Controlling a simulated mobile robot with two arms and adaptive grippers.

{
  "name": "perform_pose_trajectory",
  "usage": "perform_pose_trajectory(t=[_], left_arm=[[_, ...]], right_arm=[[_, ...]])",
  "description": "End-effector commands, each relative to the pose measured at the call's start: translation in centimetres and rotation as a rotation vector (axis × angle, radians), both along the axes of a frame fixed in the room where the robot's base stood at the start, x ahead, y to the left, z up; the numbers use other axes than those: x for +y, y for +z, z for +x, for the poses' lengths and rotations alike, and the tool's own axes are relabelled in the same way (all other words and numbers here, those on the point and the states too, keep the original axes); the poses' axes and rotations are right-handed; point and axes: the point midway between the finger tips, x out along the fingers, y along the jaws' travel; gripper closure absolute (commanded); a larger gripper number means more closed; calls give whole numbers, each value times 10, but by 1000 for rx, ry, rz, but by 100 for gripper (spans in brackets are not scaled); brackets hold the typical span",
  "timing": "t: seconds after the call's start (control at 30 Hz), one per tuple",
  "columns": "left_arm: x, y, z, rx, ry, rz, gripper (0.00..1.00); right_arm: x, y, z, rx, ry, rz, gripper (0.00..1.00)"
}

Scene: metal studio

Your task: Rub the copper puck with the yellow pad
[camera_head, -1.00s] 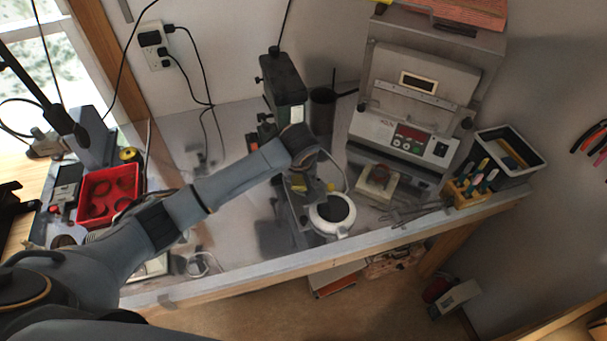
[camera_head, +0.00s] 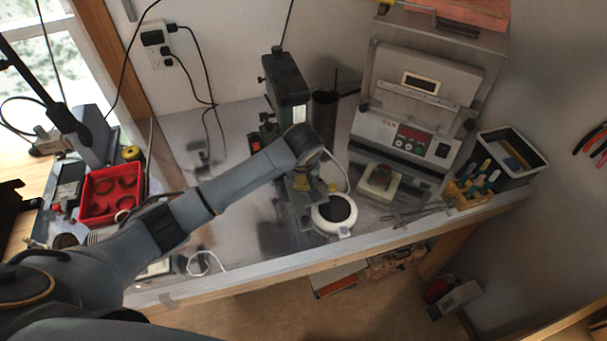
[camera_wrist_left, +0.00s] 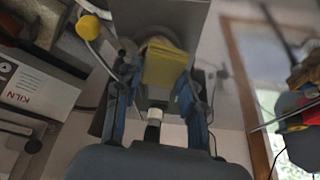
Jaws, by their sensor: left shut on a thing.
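My left gripper (camera_head: 308,185) is over the bench beside a white round piece with a dark top. It is shut on the yellow pad (camera_head: 302,183), which also shows as a yellow block (camera_wrist_left: 165,64) between the blue-grey fingers (camera_wrist_left: 157,90) in the left wrist view. A brown-red round piece that looks like the copper puck (camera_head: 381,176) sits on a pale block (camera_head: 380,190) before the kiln. The pad is left of it and apart from it. I cannot pick out the puck in the wrist view. My right gripper is not in view.
The kiln (camera_head: 415,135) stands behind the pale block. The white round piece (camera_head: 335,228) is near the bench's front edge. A tool holder (camera_head: 472,190) and a black bin (camera_head: 512,155) are right; a red tray (camera_head: 108,195) is left. Tweezers lie on the bench.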

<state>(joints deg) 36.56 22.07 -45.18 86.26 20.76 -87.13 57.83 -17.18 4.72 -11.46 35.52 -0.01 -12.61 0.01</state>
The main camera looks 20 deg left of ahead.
Motion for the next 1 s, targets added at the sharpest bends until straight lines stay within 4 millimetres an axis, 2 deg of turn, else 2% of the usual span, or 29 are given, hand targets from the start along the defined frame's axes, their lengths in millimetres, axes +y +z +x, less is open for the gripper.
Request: perform_pose_trajectory(t=[0.27,0.7,1.0], left_arm=[[-14,-2,3,4,-2,-1,100],[3,-2,-3,5,0,0,100],[-10,-1,2,5,-2,-1,100]], right_arm=[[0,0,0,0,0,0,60],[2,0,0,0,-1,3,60],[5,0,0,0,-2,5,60]])
